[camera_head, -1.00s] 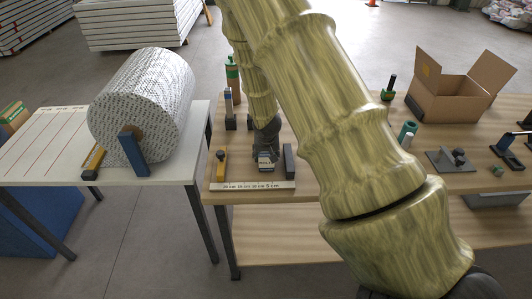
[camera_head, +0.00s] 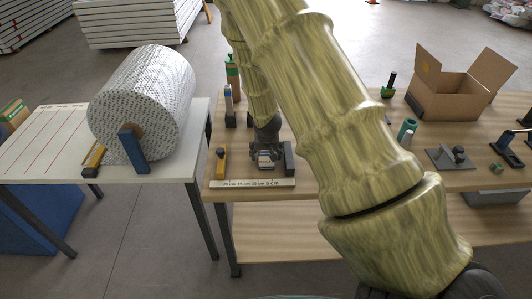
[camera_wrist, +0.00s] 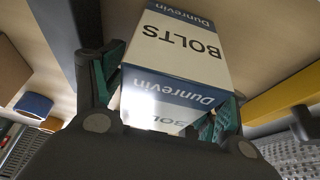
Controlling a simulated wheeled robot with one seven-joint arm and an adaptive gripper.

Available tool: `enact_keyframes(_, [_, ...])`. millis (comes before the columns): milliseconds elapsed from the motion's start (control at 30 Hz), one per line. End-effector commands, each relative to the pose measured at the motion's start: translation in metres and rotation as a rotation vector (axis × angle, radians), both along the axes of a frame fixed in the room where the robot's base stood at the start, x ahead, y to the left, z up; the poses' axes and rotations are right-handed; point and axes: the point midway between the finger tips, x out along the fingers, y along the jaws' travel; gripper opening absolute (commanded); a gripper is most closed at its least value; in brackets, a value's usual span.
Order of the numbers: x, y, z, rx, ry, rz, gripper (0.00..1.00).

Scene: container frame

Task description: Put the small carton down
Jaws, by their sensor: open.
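The small carton (camera_wrist: 185,45) is a white and blue box printed "BOLTS" and "Dunrevin". It fills the space between my fingers in the wrist view. My gripper (camera_wrist: 172,80) is open around it, with a green-padded finger on each side. Whether a pad still touches the carton is not clear. In the head view my gripper (camera_head: 265,153) is low at the front left of the wooden table, and the carton is mostly hidden by it, so its contact with the tabletop cannot be made out.
A yellow block (camera_head: 220,162) stands left of my gripper and a dark block (camera_head: 289,158) stands close on its right. A marked strip (camera_head: 252,184) lies in front. Bottles (camera_head: 232,75) stand behind. An open cardboard box (camera_head: 450,98) and fixtures are farther right.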

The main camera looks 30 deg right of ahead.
Motion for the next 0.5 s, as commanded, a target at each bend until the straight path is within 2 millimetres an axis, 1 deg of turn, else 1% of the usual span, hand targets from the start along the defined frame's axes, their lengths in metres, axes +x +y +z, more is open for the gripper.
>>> enact_keyframes(233, [-0.003, 0.002, 0.013, 0.001, -0.002, -0.001, 0.73])
enact_keyframes(500, [-0.012, 0.008, 0.040, 0.000, -0.002, -0.001, 0.73])
